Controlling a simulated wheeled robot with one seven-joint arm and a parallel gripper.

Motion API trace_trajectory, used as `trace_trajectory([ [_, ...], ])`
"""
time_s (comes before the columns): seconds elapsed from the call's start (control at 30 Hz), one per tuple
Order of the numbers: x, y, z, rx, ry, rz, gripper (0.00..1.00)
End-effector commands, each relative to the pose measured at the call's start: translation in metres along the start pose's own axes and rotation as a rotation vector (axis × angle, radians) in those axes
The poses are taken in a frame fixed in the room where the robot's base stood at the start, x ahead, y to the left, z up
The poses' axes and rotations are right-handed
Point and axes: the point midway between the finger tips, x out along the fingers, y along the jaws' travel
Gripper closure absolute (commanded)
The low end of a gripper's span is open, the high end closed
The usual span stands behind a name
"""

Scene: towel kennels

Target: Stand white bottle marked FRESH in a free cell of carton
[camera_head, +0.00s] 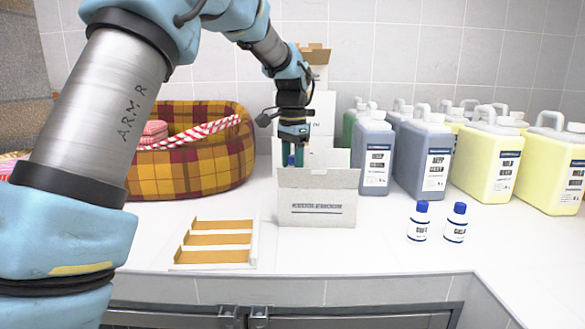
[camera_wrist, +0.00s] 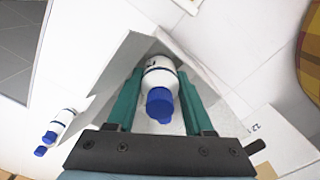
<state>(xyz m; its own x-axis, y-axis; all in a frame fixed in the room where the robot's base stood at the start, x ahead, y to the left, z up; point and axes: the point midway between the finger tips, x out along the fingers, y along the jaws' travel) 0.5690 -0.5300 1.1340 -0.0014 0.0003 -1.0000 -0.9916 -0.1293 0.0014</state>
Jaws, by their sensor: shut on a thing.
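My gripper (camera_head: 292,158) points down at the open top of the white carton (camera_head: 317,208). In the wrist view my gripper (camera_wrist: 160,88) is shut on a white bottle (camera_wrist: 159,76) with a blue cap, one teal finger on each side. The bottle is cap up towards the camera, between the carton's raised flaps (camera_wrist: 112,62). The marking on it cannot be read. In the head view only a bit of blue shows between the fingers; the carton's front hides the rest. The carton's cells and the bottle's base are hidden, so I cannot tell whether it touches the floor.
Two white bottles with blue caps, one left (camera_head: 418,222) and one right (camera_head: 455,223), stand on the counter to the right. A low tray with brown strips (camera_head: 217,257) lies front left. A plaid basket (camera_head: 195,165) and large jugs (camera_head: 424,158) stand behind. The front middle counter is clear.

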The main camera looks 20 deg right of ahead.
Motion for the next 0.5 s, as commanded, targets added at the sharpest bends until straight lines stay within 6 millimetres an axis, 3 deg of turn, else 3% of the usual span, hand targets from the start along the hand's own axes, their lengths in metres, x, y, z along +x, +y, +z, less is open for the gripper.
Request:
trace_trajectory([
  [0.5,0.051,0.000,0.000,0.000,-0.002,0.002,1.00],
])
